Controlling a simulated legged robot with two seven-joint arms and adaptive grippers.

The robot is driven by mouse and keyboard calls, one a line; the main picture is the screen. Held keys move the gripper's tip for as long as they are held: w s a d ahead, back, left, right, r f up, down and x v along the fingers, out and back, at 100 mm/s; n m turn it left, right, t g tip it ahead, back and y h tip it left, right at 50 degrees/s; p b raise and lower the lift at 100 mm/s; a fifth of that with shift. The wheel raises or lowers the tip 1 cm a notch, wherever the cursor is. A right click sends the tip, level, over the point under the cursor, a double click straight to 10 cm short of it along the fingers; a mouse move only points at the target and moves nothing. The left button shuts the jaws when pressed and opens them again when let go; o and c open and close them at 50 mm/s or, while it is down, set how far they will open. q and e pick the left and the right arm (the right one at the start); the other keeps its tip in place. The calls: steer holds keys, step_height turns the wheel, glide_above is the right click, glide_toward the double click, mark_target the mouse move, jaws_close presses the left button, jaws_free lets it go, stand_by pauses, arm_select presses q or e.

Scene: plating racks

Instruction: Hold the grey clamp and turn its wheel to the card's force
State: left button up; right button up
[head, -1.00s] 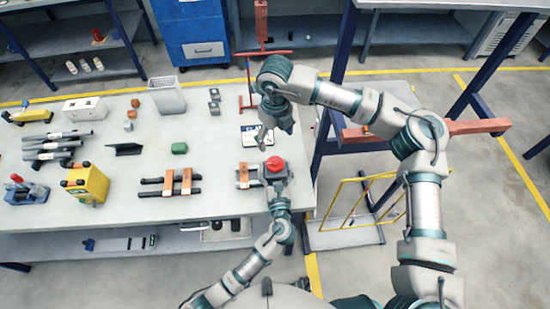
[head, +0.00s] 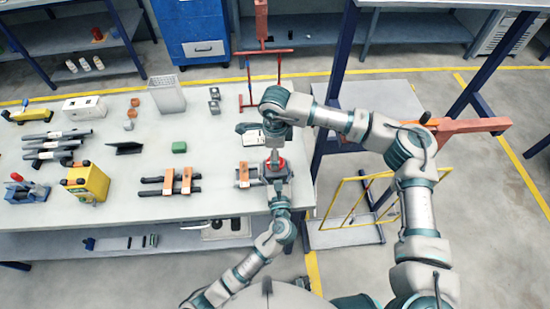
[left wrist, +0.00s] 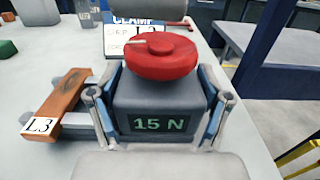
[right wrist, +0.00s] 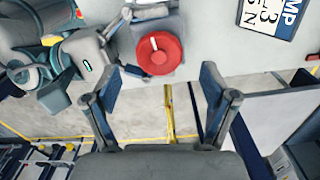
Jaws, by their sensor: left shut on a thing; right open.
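The grey clamp (left wrist: 160,98) has a red wheel (left wrist: 160,57) with a pale mark on top and a display reading 15 N. My left gripper (left wrist: 158,112) is shut on the clamp's body, one finger on each side. In the head view the wheel (head: 282,163) is partly hidden by my right gripper (head: 274,150). In the right wrist view that gripper (right wrist: 165,80) is open and empty, with the wheel (right wrist: 160,50) seen beyond its fingers. The card (right wrist: 270,15) lies on the table behind the clamp; its text is only partly readable.
An orange block tagged L3 (left wrist: 55,105) lies across dark bars left of the clamp. A green block (head: 179,147) and grey cubes (head: 214,107) lie farther off. A red stand (head: 263,75) rises at the table's back edge. The table's right edge is close to the clamp.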

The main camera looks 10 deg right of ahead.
steer(key=shift+f, duration=1.8)
steer(key=shift+c, duration=0.3)
steer(key=c, duration=1.1)
steer(key=shift+w, duration=0.15)
steer(key=o, duration=1.2)
steer(key=shift+c, duration=0.2)
